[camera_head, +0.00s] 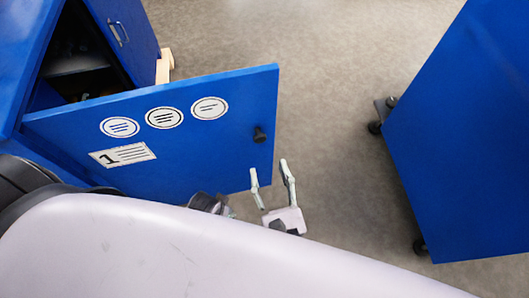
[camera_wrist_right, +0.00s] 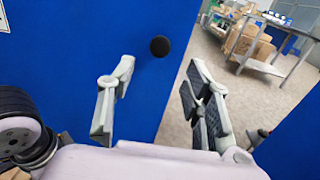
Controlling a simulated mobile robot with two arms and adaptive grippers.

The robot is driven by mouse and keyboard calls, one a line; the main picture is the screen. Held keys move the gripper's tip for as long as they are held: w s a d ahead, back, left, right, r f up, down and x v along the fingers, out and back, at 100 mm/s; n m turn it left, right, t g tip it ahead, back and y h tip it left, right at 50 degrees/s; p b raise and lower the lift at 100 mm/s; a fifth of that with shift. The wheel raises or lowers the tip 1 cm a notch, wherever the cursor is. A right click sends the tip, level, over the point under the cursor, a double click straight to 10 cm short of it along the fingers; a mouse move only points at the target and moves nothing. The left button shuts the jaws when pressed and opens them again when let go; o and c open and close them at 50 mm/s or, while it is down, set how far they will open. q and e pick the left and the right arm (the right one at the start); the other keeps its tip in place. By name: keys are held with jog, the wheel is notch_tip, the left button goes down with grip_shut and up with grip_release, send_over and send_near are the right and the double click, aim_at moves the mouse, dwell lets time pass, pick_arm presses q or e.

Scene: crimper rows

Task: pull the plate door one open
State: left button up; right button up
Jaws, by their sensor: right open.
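The plate door one (camera_head: 196,155) is a blue panel with several white round labels and a plate marked 1. It stands swung out from the blue cabinet, with the dark inside showing behind it. Its black round knob (camera_head: 259,135) is near the free edge; the knob also shows in the right wrist view (camera_wrist_right: 160,46). My right gripper (camera_head: 270,176) is open and empty, below the knob in the head view and apart from it. In the right wrist view its fingers (camera_wrist_right: 160,85) stand either side of the door's free edge. My left gripper is not seen.
A second blue door with a handle (camera_head: 118,33) is at the top left. A blue wheeled cabinet (camera_head: 465,140) stands at the right. Clear grey floor (camera_head: 325,90) lies between. A metal table (camera_wrist_right: 265,45) with boxes is in the wrist view's background.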

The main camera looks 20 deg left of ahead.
jog(key=shift+v, duration=1.75)
jog(key=shift+w, duration=0.1)
